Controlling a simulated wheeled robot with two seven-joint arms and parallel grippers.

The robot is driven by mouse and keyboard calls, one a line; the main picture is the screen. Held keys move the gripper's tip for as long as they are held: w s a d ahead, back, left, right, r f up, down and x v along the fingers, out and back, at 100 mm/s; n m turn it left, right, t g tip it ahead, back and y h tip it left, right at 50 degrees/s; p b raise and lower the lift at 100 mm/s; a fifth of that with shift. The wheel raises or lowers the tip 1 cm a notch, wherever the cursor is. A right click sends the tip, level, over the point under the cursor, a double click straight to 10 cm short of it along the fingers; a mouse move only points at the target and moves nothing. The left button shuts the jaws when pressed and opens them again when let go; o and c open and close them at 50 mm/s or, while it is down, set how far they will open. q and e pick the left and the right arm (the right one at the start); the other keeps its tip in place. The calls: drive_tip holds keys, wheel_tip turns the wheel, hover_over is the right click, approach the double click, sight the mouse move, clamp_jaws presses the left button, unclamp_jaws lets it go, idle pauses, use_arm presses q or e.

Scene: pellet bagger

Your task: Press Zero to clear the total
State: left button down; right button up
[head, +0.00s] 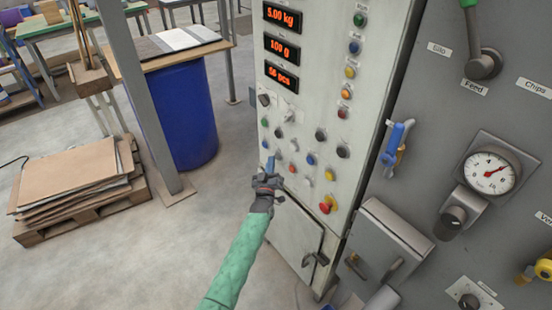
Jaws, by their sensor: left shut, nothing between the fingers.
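The tall pale control panel (305,105) has three lit displays, reading 5.00 kg (283,16), 100 g (282,48) and about 56 pcs (281,77). Below them are several small coloured buttons and knobs. Their labels are too small to read, so I cannot tell which one is Zero. My left gripper (270,164) is shut and empty, at the lower left of the panel close to the lower rows of buttons. I cannot tell whether its tips touch the panel. It may hide a control behind it. My right gripper is not in view.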

use_arm(q)
drive_tip(key=shift+d, duration=0.1)
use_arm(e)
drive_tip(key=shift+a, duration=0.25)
use_arm(q)
drive_tip(key=shift+w+d, duration=0.2)
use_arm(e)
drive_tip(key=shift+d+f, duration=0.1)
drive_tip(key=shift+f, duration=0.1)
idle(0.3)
use_arm(q)
drive_tip(key=shift+s+a, duration=0.45)
drive_tip(key=shift+a, duration=0.2)
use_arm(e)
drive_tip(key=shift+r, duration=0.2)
use_arm(q)
drive_tip(key=s+a, duration=0.1)
drive_tip(key=s+a+p, duration=0.1)
drive_tip(key=a, duration=0.1)
drive_tip(key=s+a, duration=0.1)
drive_tip(key=a, duration=0.1)
drive_tip(key=shift+s+p, duration=0.15)
drive_tip(key=shift+p, duration=0.2)
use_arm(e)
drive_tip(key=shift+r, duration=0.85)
